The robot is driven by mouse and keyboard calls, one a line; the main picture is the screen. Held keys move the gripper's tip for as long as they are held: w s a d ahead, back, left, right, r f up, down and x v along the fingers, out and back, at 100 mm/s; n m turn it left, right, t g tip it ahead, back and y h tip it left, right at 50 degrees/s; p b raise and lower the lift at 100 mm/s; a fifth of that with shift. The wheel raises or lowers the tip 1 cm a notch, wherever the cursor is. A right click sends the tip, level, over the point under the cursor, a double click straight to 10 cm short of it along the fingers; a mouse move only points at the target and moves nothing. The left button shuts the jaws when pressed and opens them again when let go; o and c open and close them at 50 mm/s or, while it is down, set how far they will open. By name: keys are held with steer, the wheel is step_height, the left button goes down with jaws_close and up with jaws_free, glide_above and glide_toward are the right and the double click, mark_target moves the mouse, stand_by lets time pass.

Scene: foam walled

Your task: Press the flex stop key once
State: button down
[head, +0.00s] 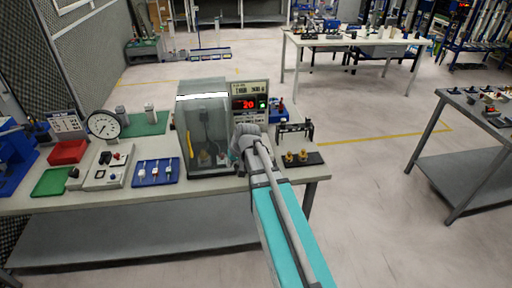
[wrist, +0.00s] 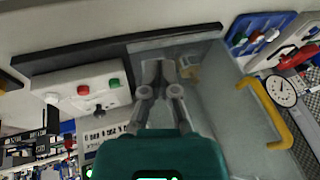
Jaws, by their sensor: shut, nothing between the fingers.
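The flex tester is a clear-walled cabinet (head: 205,125) with a control panel (head: 249,88) at its right, whose display reads 20 in red. In the wrist view, a white key box (wrist: 80,92) at left carries a red key (wrist: 83,89), a green key (wrist: 115,84) and a dark knob. I cannot read which is the stop key. My gripper (wrist: 158,70) is shut and empty, to the right of these keys in the picture and apart from them. In the head view my gripper (head: 243,136) is in front of the panel's lower part and hides the keys.
The cabinet's yellow handle (wrist: 268,112) shows at right in the wrist view. On the bench are a dial gauge (head: 103,125), a blue tray (head: 155,172), a red bin (head: 67,152) and a black stand with brass pieces (head: 302,159). Open floor lies right of the bench.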

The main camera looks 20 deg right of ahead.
steer(key=w+d+r+m+t, duration=0.3)
steer(key=w+d, duration=0.6)
steer(key=d, duration=0.5)
steer(key=shift+w+d+r+t+y, duration=0.3)
steer(key=shift+w+d+r+t, duration=0.1)
steer(key=shift+r+t, duration=0.25)
steer(key=shift+f, duration=0.35)
step_height(320, 180, down, 8)
steer(key=b, duration=0.8)
steer(key=shift+f+b, duration=0.2)
steer(key=shift+b, duration=0.2)
steer(key=shift+f+b, duration=0.9)
steer(key=shift+b, duration=0.05)
stand_by(1.0)
steer(key=shift+r, duration=0.1)
stand_by(0.3)
steer(key=shift+r+p, duration=0.85)
steer(key=shift+p, duration=0.15)
